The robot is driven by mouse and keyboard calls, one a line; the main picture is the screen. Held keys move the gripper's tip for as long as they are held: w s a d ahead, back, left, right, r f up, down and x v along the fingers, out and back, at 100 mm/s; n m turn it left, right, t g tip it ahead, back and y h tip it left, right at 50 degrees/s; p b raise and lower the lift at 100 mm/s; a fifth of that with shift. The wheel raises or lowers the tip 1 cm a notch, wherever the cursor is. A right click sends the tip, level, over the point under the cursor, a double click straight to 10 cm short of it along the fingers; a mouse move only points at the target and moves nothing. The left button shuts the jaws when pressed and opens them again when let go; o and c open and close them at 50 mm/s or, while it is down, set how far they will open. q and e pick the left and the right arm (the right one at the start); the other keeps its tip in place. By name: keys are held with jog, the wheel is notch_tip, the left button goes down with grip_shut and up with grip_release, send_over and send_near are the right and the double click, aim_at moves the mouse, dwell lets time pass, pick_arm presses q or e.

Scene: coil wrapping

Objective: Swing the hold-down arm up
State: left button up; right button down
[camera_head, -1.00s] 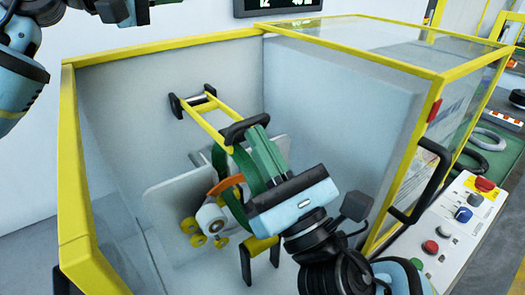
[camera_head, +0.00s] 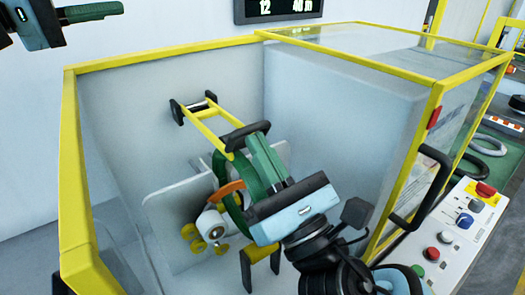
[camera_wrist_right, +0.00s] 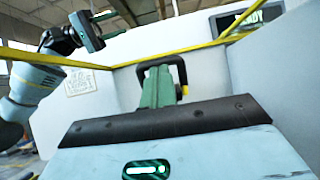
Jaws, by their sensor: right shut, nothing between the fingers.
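The hold-down arm (camera_head: 212,127) is a yellow two-bar frame hinged on black brackets at the back wall of the enclosure. It slopes down toward me to a black crossbar (camera_head: 246,132). My right gripper (camera_head: 254,142) is shut and empty, its green fingertips right at the crossbar; I cannot tell whether they touch. In the right wrist view the green fingers (camera_wrist_right: 157,85) are together, with the black crossbar (camera_wrist_right: 166,60) around their tips. My left gripper (camera_head: 93,11) is high at the upper left, far from the arm; its opening is unclear.
A green ring (camera_head: 221,168) with an orange part stands below the hold-down arm, partly hidden by my right gripper. Yellow-framed clear panels (camera_head: 352,32) surround the enclosure. A black door handle (camera_head: 424,188) and a button panel (camera_head: 452,235) are at the right.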

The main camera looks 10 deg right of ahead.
pick_arm(q)
jog(key=shift+a, duration=0.15)
pick_arm(e)
jog(key=shift+s, duration=0.1)
